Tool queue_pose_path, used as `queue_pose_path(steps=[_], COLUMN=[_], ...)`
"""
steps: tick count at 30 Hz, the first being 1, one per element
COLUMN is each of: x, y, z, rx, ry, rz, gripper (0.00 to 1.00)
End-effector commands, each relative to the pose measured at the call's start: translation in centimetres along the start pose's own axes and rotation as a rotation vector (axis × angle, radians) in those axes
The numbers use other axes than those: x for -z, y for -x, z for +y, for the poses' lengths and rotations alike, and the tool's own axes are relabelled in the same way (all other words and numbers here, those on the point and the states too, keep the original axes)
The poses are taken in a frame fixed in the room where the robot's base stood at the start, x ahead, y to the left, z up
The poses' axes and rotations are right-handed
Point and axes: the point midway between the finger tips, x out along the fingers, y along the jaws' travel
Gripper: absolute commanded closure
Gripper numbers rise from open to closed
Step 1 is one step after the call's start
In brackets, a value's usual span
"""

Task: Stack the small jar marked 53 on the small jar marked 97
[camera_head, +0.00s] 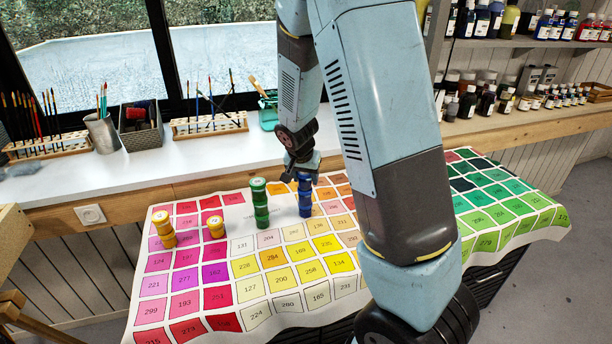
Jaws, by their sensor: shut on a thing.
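My gripper (303,172) points down at the top of a column of small blue jars (305,198) on the color chart cloth. It is shut on the top blue jar, which is mostly hidden by the fingers. I cannot tell whether this jar touches the one below. A column of green jars (261,205) stands just to the left. Farther left are a leaning-looking column of yellow jars (164,230) and a shorter yellow-orange one (215,227). The lid numbers are too small to read, so I cannot tell which jars are 53 and 97.
The color chart cloth (292,303) covers the table, with clear room in front of the jars. Behind it a white sill (60,189) holds brush racks, a metal cup (103,134) and a teal container (268,115). Shelves of paint bottles stand at the right. My arm hides the cloth's middle right.

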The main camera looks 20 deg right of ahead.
Motion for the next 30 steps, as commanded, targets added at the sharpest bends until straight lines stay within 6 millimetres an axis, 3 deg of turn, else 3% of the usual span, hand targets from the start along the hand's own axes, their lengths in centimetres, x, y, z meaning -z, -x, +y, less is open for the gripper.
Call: queue_pose_path(steps=[5, 6, 15, 24, 30], x=[-0.1, -0.1, -0.1, -0.1, 0.0], y=[-0.3, -0.3, -0.3, -0.1, 1.6], z=[0.0, 0.0, 0.1, 0.1, 0.0], rx=[-0.001, 0.0, -0.001, 0.0, 0.002], ry=[0.0, 0.0, -0.001, -0.001, -0.001], rz=[0.0, 0.0, 0.0, 0.0, 0.002], gripper=[0.8, 0.46, 0.18, 0.18, 0.18])
